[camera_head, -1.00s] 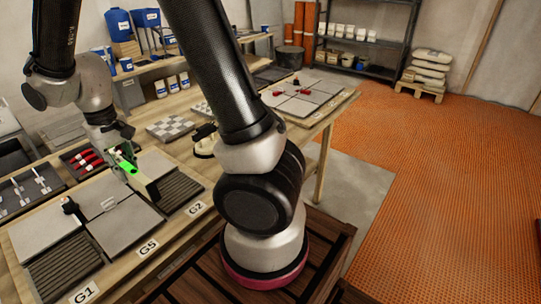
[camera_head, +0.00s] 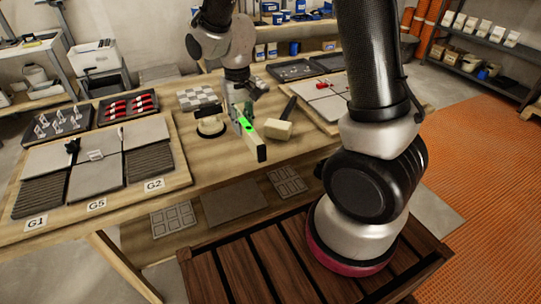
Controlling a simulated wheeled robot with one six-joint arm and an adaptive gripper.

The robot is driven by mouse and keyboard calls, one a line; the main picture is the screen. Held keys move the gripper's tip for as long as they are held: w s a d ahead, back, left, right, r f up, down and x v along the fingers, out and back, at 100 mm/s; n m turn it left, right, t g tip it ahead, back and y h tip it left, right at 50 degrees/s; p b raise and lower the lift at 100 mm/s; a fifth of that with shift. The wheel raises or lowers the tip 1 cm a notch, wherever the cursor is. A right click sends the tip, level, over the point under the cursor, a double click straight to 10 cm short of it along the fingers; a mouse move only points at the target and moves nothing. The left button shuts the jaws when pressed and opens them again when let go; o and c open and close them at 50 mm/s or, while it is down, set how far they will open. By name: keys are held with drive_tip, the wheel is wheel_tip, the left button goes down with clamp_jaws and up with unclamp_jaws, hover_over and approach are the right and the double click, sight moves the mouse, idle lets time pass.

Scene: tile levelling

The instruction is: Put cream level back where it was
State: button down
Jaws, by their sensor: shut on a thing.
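The cream level (camera_head: 251,136), a long bar with bright green parts, shows right of the centre of the table. My gripper (camera_head: 241,102) is shut on it from above; the fingertips are small and partly hidden by the bar. The bar's near end points toward the front edge of the table. I cannot tell whether its underside touches the wood or hangs just above it.
A mallet (camera_head: 279,128) lies close to the right of the level, and a black-handled suction cup (camera_head: 210,124) stands close to its left. The tile board (camera_head: 96,170) with labels G1, G5 and G2 is at left. Bare wood (camera_head: 210,165) lies in front.

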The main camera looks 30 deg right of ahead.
hover_over(247, 158)
wheel_tip(247, 158, down, 5)
drive_tip(key=shift+f, duration=2.5)
drive_tip(key=shift+f, duration=0.15)
drive_tip(key=c, duration=1.3)
unclamp_jaws()
